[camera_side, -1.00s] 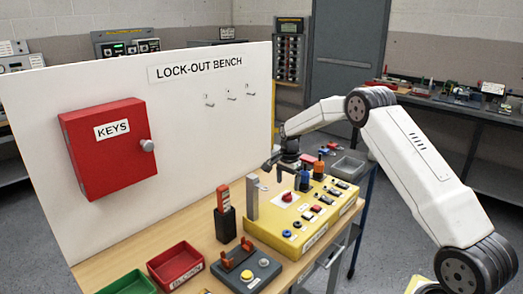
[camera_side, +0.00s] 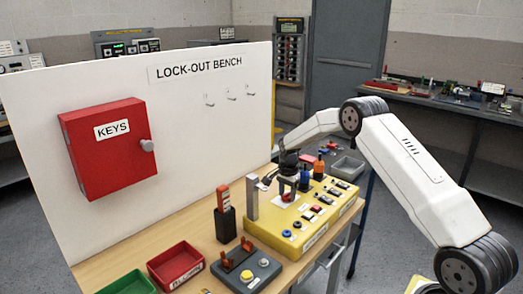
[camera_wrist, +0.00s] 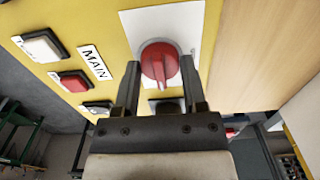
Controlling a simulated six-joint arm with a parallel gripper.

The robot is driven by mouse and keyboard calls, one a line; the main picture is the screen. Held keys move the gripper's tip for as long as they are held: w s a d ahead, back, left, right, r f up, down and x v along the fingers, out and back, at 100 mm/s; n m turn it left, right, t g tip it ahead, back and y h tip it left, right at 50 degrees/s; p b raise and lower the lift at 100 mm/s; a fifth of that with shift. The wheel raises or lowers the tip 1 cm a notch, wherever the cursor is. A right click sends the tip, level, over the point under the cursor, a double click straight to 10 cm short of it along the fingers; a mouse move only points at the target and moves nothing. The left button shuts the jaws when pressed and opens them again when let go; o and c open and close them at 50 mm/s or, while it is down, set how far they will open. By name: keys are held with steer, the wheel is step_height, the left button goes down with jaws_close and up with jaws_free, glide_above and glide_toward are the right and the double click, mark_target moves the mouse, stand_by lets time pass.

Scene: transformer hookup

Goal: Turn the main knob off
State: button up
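The main knob (camera_wrist: 158,62) is a round red knob with a raised grip bar, set on a white plate (camera_wrist: 193,20) beside a label reading MAIN (camera_wrist: 95,62). In the side view the red knob (camera_side: 287,197) shows just below my gripper (camera_side: 288,187) on the yellow panel box (camera_side: 262,230). In the wrist view my gripper (camera_wrist: 160,64) is open, with one finger on each side of the knob. A narrow gap seems to show between each fingertip and the knob; I cannot tell whether either touches.
A grey upright post (camera_side: 252,198) stands close to the left of the knob. White and red push buttons (camera_wrist: 72,81) sit near the label. A black holder (camera_side: 225,224), red tray (camera_side: 175,265) and green tray (camera_side: 128,284) are on the bench. The red KEYS box (camera_side: 105,150) hangs on the white board.

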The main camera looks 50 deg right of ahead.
jaws_close()
steer(key=shift+n, duration=0.4)
steer(key=n, duration=0.7)
steer(key=shift+n, duration=0.4)
steer(key=n, duration=0.4)
steer(key=shift+n, duration=0.3)
steer(key=n, duration=0.4)
steer(key=shift+n, duration=0.4)
